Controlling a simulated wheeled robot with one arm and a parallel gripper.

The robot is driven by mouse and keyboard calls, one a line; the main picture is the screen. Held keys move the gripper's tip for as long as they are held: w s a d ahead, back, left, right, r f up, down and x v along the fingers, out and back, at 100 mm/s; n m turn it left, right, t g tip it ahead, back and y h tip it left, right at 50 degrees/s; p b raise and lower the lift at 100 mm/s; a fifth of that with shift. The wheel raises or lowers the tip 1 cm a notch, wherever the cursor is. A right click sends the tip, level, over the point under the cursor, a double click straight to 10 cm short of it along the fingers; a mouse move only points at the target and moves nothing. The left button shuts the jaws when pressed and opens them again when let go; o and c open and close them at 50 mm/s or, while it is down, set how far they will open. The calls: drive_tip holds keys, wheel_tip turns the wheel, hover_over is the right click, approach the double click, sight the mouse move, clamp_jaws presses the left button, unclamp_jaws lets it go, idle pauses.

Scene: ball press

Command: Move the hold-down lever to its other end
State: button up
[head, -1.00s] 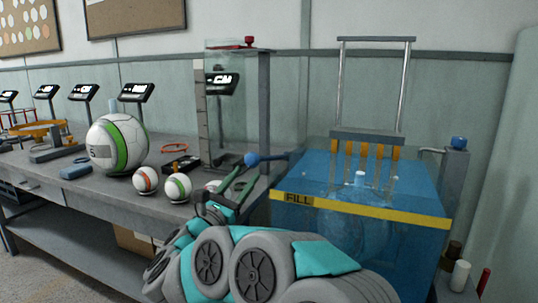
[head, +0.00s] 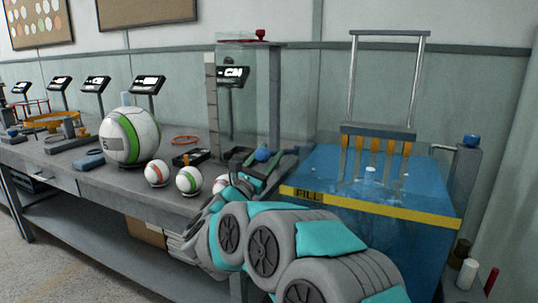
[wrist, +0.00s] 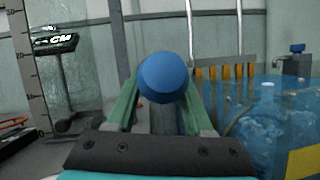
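The blue ball knob (head: 262,154) of a lever sits at the left side of the blue water tank; I take it for the hold-down lever. In the wrist view the knob (wrist: 163,77) is centred between the green fingers, with a grey rod below it. My gripper (head: 264,161) is open, one finger on each side of the knob. Most of the lever's bar is hidden. The tank (head: 375,225) carries a yellow FILL band and a frame with orange-topped prongs.
A second blue knob (head: 471,140) tops a grey post right of the tank. A clear column (head: 240,100) with a scale stands behind my gripper. A large ball (head: 130,137) and several small ones lie on the bench (head: 100,185). A small bottle (head: 467,273) stands at lower right.

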clamp_jaws()
idle(1.3)
